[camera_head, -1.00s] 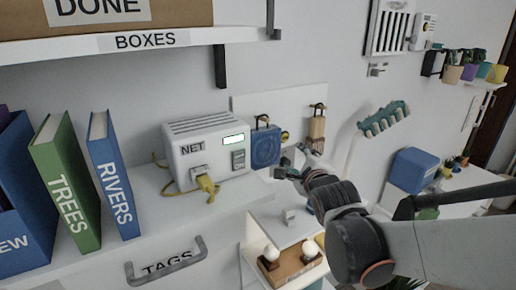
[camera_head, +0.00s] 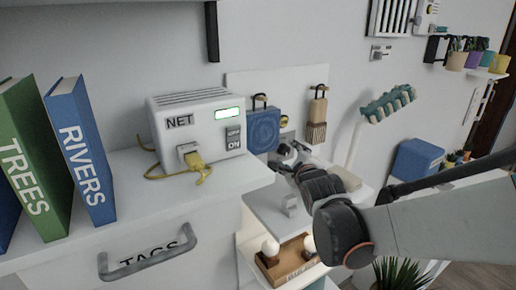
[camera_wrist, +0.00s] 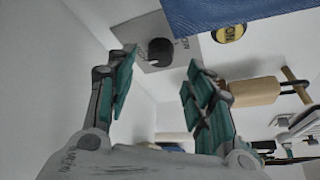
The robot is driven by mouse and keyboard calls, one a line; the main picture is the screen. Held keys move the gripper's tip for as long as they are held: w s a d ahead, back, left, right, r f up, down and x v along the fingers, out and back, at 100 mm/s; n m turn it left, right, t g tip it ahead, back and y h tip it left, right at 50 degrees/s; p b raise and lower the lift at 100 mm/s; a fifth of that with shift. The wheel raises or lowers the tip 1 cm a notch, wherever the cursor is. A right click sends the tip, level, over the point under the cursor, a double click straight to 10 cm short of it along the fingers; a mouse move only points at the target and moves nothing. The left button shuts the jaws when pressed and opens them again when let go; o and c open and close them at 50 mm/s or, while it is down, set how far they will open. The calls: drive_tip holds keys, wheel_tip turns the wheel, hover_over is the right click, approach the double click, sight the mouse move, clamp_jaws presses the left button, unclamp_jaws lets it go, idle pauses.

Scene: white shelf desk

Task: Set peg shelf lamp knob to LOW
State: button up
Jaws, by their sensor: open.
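A black round knob (camera_wrist: 160,51) on a grey plate (camera_wrist: 183,49) with partly readable lettering shows in the wrist view, beyond and between my fingertips. Its setting cannot be read. My gripper (camera_wrist: 158,78) is open, with teal-padded fingers spread and nothing between them; it appears apart from the knob. In the head view my gripper (camera_head: 284,158) is in front of the white peg panel (camera_head: 290,82), below the blue hanging bag (camera_head: 263,130). I cannot make out the knob there; my gripper may hide it.
A wooden-handled brush (camera_head: 317,115) hangs right of the blue bag. A yellow round tag (camera_wrist: 229,27) is near the knob. The white NET box (camera_head: 200,128) stands on the shelf at left.

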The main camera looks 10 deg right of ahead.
sight(286, 152)
drive_tip(key=shift+x, duration=2.05)
drive_tip(key=c, duration=1.1)
